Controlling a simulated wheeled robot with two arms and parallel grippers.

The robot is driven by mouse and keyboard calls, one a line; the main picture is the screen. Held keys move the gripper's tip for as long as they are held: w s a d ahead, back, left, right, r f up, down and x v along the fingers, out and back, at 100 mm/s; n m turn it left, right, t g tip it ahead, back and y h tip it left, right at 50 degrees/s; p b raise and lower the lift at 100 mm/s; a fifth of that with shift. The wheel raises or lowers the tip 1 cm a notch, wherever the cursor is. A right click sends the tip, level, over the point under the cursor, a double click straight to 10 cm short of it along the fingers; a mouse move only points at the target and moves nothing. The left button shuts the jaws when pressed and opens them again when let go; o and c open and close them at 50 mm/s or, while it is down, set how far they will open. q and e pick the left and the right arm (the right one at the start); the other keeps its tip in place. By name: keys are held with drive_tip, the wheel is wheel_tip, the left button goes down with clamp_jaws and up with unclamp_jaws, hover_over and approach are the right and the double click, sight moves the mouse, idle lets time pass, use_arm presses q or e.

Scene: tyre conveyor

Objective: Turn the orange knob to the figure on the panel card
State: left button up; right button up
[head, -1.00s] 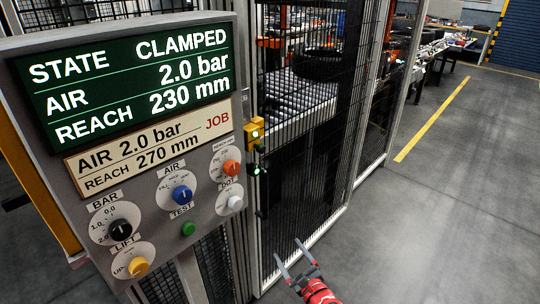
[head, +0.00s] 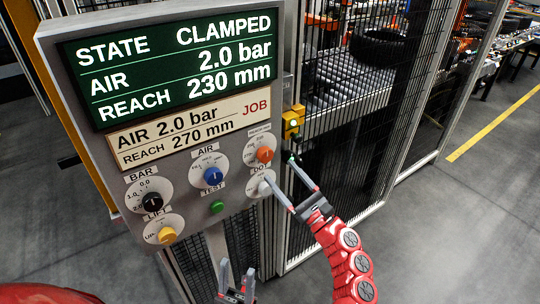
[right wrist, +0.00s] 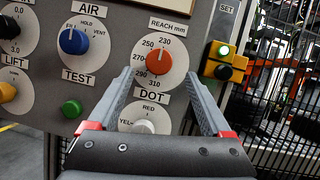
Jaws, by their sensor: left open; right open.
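The orange knob (head: 265,154) sits at the panel's right side. In the right wrist view the orange knob (right wrist: 159,62) is on a REACH mm dial marked 230 to 310. The panel card (head: 185,132) reads AIR 2.0 bar, REACH 270 mm. The display (head: 180,65) reads CLAMPED, AIR 2.0 bar, REACH 230 mm. My right gripper (head: 281,172) is open and empty in front of the panel, just below the knob. In its wrist view the fingers (right wrist: 158,78) spread either side of the knob's lower part, apart from it. My left gripper (head: 237,268) is open and empty below the panel.
Close by are the blue AIR knob (head: 213,176), green TEST button (head: 216,207), white DOT knob (right wrist: 151,127), black BAR knob (head: 152,202) and yellow LIFT knob (head: 166,235). A yellow SET box (head: 293,122) is on the right. Mesh fencing stands behind; open floor lies right.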

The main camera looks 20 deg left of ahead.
sight(268, 158)
drive_tip(key=shift+x, duration=3.1)
clamp_jaws()
drive_tip(key=shift+f, duration=0.1)
